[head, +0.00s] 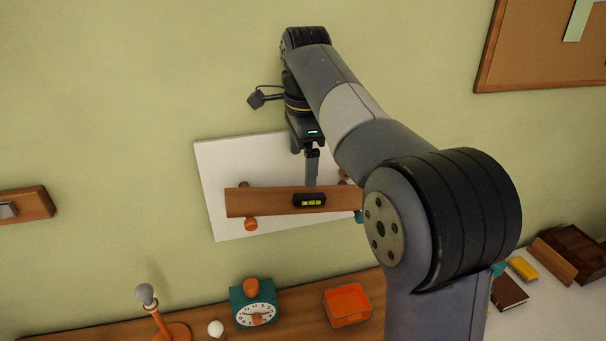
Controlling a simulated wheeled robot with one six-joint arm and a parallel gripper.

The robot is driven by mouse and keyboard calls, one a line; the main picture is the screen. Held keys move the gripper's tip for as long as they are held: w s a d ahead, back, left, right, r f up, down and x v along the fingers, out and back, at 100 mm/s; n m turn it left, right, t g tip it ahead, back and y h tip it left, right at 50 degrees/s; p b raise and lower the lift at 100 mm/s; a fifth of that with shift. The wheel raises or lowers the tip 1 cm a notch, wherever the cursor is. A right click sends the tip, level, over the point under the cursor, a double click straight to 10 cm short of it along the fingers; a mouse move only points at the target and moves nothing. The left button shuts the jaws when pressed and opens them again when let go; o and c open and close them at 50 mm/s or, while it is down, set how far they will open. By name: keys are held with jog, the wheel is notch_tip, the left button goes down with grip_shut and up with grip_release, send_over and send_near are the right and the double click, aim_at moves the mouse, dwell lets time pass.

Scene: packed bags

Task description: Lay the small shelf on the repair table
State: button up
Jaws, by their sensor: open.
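The small shelf appears to be the brown wooden plank (265,201) in front of a white board (221,165) on the green wall, slightly tilted in the picture. A small black level with a yellow-green vial (310,200) sits at the plank's middle. My gripper (311,181) points down at the plank's upper edge, just above the level; contact cannot be told. Its jaws are open and hold nothing visible. My arm hides the plank's right end. Below is a wooden tabletop (291,296), and at right a pale surface (546,309); which is the repair table is unclear.
At right are a brown book (509,291), a yellow item (522,268) and a wooden box (573,252).

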aim_at(306, 190)
jog(key=shift+o, duration=0.5)
jog(key=shift+r, duration=0.35)
jog(key=d+g+y+p, duration=0.1)
jog(key=d+y+p, duration=0.3)
jog(key=d, duration=0.1)
jog(key=x, duration=0.2)
jog(key=a+x, duration=0.1)
jog(key=x, duration=0.1)
jog(key=shift+p+x, duration=0.4)
jog(key=shift+x, duration=2.4)
jog(key=shift+w, duration=0.15)
jog(key=shift+r, duration=0.1)
jog(key=c, duration=1.3)
